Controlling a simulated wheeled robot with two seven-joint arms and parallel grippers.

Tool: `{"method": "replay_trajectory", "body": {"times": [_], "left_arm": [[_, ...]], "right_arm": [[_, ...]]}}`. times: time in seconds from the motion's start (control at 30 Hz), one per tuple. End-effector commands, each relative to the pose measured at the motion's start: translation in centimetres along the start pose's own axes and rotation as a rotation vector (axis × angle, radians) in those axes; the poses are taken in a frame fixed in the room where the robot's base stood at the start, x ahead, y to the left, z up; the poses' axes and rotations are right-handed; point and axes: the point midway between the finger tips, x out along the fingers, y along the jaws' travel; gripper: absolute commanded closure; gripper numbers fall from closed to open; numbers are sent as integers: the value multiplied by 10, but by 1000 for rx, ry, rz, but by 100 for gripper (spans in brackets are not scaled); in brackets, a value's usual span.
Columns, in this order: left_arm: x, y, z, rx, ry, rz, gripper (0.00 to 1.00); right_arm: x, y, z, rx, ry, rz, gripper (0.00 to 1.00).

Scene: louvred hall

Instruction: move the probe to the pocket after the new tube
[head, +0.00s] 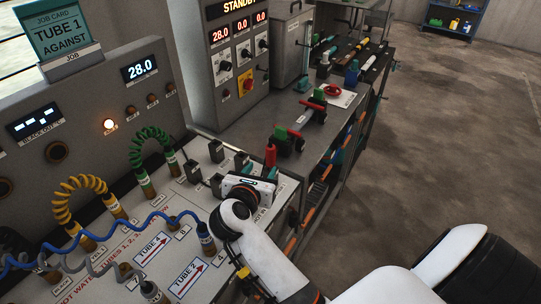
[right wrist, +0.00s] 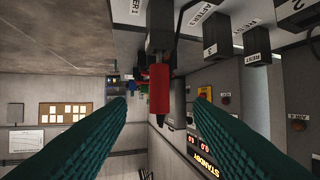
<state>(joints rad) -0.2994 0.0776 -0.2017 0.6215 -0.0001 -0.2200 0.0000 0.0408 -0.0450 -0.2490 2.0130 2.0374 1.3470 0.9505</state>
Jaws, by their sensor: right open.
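The red-handled probe (head: 270,155) stands upright at the right end of the grey bench panel. In the right wrist view the red probe (right wrist: 159,90) sits at a dark pocket block (right wrist: 160,28), and the picture is upside down. My right gripper (head: 260,172) is at the panel's right edge, close to the probe. In the wrist view its two teal fingers (right wrist: 161,97) are apart on either side of the red handle, with gaps showing. Other dark pocket blocks (head: 215,151) stand to the left, with small labels. The probe's lower end is hidden. My left gripper is out of view.
A green coiled tube (head: 151,134), a yellow coiled tube (head: 78,183) and a blue tube (head: 130,232) connect at the panel. A job card (head: 61,37) reads "TUBE 1 AGAINST". A side bench (head: 310,150) with clamps continues behind.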

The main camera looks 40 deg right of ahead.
Motion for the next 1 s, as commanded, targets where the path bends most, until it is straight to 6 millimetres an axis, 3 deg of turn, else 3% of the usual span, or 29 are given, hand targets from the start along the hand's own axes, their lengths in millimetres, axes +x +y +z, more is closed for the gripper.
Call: {"method": "replay_trajectory", "body": {"times": [0.6,1.0], "left_arm": [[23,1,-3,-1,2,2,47],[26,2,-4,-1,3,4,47]], "right_arm": [[79,1,0,-2,4,2,53],[94,1,-1,-3,4,0,53]]}}
